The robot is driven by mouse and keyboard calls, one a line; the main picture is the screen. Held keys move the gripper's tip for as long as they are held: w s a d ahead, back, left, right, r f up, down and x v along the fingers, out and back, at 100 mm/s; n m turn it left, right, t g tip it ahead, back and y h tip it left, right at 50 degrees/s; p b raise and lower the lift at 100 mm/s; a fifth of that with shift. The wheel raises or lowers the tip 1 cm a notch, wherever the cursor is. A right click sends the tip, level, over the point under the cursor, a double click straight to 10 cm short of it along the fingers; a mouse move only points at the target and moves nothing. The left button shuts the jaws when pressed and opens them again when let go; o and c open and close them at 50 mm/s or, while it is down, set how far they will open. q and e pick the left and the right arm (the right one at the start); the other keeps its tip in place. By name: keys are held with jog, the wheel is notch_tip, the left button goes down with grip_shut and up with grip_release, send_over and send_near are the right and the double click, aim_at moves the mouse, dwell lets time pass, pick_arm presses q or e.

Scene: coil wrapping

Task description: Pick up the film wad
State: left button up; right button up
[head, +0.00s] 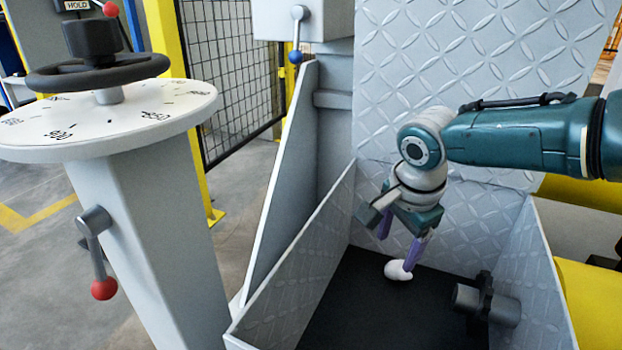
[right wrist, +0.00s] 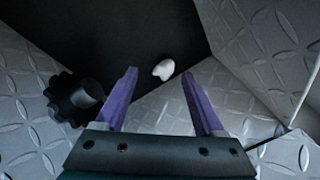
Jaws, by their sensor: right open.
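The film wad (head: 397,271) is a small white rounded lump on the black floor of a metal-walled bin. In the right wrist view the film wad (right wrist: 163,69) lies beyond the fingertips, roughly between their lines. My right gripper (head: 402,246) reaches down into the bin just above the wad, and one purple finger overlaps it in the head view. In the right wrist view my right gripper (right wrist: 160,78) has its two purple fingers spread apart with nothing between them. My left gripper is not in view.
The bin has diamond-plate walls (head: 520,255) close around the gripper. A dial pedestal with a black handwheel (head: 98,72) stands at left.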

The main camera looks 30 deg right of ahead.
aim_at(401, 278)
jog(key=w+d+f+m+b, duration=0.1)
jog(key=d+f+b, duration=0.1)
jog(key=f+b, duration=0.1)
jog(key=w+d+f+m+b, duration=0.1)
jog(key=d+f+b, duration=0.1)
jog(key=f+b, duration=0.1)
jog(key=w+d+f+m+h+b, duration=0.1)
jog(key=d+f+b, duration=0.1)
jog(key=d+b, duration=0.1)
jog(key=shift+f+m+b, duration=0.3)
jog(key=shift+f+b, duration=0.1)
jog(key=shift+b, duration=0.35)
jog(key=shift+w+f+b, duration=0.1)
jog(key=shift+f+b, duration=0.15)
jog(key=shift+b, duration=0.25)
jog(key=b+x, duration=0.4)
jog(key=b, duration=0.2)
jog(key=shift+a+f, duration=0.1)
jog(key=shift+f, duration=0.2)
jog(key=shift+w+f+b, duration=0.1)
jog(key=shift+f+b, duration=0.15)
jog(key=shift+b, duration=0.5)
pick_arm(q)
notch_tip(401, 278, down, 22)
pick_arm(e)
jog(key=shift+r, duration=0.1)
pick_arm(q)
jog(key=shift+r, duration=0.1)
pick_arm(e)
jog(key=shift+c, duration=0.4)
